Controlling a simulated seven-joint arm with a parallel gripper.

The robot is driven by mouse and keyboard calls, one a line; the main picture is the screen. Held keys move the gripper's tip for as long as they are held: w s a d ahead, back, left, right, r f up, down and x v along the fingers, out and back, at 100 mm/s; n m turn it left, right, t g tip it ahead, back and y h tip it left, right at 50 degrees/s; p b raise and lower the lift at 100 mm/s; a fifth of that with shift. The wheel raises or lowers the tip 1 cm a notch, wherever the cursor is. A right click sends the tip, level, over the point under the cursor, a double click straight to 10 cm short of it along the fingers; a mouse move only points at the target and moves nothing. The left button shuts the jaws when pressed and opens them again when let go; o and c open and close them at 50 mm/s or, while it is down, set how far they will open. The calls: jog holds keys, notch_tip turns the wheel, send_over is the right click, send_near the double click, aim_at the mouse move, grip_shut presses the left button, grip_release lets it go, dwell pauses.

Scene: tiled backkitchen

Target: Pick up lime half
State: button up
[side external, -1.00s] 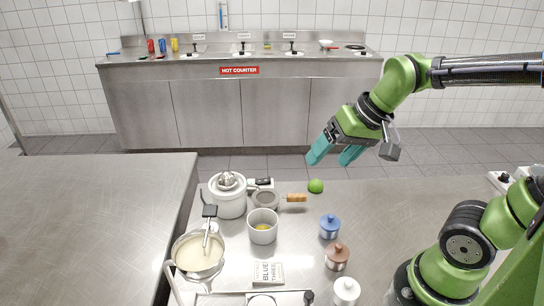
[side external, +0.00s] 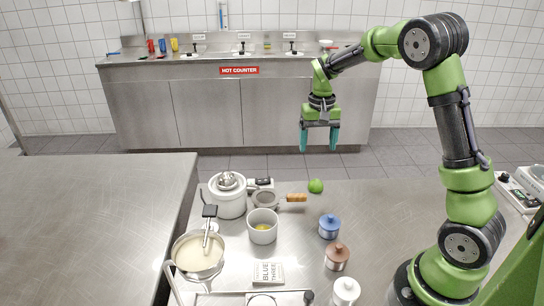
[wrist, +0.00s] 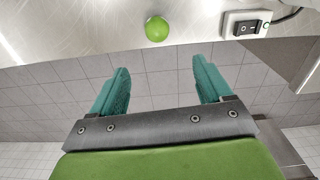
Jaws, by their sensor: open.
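The lime half (side external: 316,186) is a small bright green dome on the steel counter, near its far edge, right of a wooden handle. In the wrist view the lime half (wrist: 157,29) lies at the top middle, ahead of the fingers and roughly centred between them. My gripper (side external: 320,148) has teal fingers pointing down, spread apart with nothing between them. It hangs above and beyond the lime half, apart from it. In the wrist view my gripper (wrist: 162,76) shows both fingers over the tiled floor past the counter edge.
Left of the lime lie a wooden-handled strainer (side external: 267,199) and a white lidded pot (side external: 229,197). Nearer stand a white cup (side external: 263,227), a blue-lidded jar (side external: 329,227) and a brown-lidded jar (side external: 337,257). A switch box (wrist: 246,24) is near the lime. Counter right of it is clear.

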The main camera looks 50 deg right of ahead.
send_over(316, 180)
jog(key=f, duration=0.4)
jog(key=w+f, duration=0.1)
jog(key=f, duration=0.2)
jog(key=shift+d+f, duration=0.1)
jog(key=shift+d, duration=0.05)
jog(key=shift+s+f, duration=0.2)
jog(key=shift+f, duration=0.7)
jog(key=shift+s+f, duration=0.15)
jog(key=shift+f, duration=0.8)
jog(key=shift+s+f, duration=0.2)
jog(key=shift+f, duration=0.7)
jog(key=shift+c, duration=0.2)
jog(key=c, duration=1)
